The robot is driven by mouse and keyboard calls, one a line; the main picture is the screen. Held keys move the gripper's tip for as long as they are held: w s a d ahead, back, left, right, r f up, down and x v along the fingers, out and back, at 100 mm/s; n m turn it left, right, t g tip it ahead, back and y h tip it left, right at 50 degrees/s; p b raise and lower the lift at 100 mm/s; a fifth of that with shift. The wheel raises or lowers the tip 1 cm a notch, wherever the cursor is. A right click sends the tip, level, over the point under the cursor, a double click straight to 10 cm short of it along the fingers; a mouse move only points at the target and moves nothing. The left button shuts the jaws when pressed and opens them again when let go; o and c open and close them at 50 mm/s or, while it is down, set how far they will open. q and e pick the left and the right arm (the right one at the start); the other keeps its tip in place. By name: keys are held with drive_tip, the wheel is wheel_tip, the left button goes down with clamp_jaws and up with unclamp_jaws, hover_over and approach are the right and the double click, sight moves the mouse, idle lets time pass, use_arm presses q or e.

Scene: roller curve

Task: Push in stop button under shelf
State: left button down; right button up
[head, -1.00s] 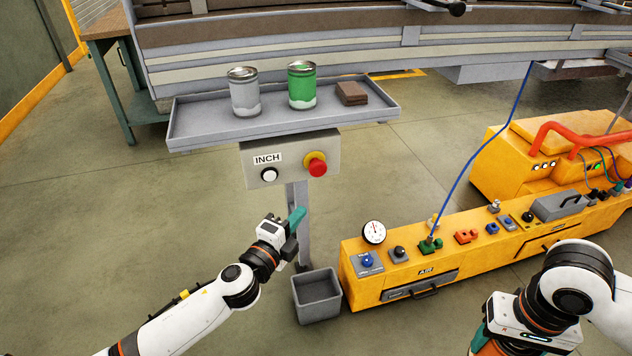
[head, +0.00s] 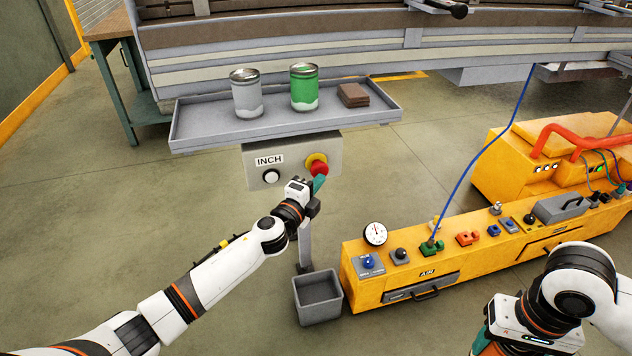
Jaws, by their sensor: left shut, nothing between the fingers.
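The red stop button (head: 319,168) with a yellow collar sits on the right of a grey control box (head: 258,183) under the shelf (head: 203,134). My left gripper (head: 320,183) is shut and empty. Its teal fingertips are right at the lower edge of the red button and overlap it in the picture; I cannot tell if they touch. A white button (head: 271,176) under an INCH label is to the left on the same box. My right gripper (head: 482,340) is low at the right, mostly hidden, and its fingers cannot be made out.
On the shelf stand a grey can (head: 246,97), a green can (head: 304,90) and brown blocks (head: 353,95). A grey bin (head: 318,300) stands on the floor below. A yellow AIR console (head: 460,271) with knobs and a gauge extends to the right.

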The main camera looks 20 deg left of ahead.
use_arm(q)
drive_tip(key=shift+w+a, duration=0.15)
drive_tip(key=shift+w, duration=0.15)
